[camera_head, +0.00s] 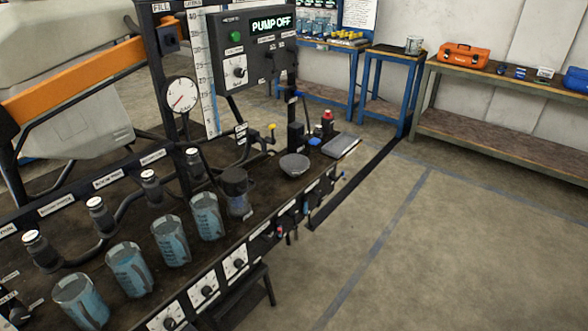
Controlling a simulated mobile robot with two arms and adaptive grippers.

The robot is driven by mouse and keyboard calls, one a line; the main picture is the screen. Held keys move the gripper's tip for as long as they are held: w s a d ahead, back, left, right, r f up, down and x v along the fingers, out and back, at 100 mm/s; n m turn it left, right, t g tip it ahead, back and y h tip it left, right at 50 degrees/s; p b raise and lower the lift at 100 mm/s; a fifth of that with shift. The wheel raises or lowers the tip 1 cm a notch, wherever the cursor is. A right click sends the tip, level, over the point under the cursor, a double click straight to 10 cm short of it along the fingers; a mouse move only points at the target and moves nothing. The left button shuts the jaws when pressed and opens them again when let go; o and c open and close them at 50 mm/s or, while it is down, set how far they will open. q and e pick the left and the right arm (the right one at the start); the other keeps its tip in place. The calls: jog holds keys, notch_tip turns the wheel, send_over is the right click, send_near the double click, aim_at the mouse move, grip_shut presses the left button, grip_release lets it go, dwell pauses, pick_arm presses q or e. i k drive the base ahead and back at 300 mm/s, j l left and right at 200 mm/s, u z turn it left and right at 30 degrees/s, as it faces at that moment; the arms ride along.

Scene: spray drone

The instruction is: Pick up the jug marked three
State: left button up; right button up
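Several clear jugs with blue tint and dark markings stand upright in a slanting row on the dark bench. The nearest jug (80,302) is at the lower left, followed by a second jug (130,269), a third jug along (170,241) and the farthest jug (207,216). I cannot read a number on any of them, so I cannot tell which is marked three. Neither of my grippers is in view.
A dark filter cup (237,192) and grey bowl (294,166) sit farther along the bench (205,258). A control box (256,50) reads PUMP OFF. Dials line the front edge. The floor (440,240) at right is clear.

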aim_at(125, 260)
jog(key=k+l+u, duration=0.1)
jog(key=u, duration=1.1)
jog(key=l+u, duration=0.2)
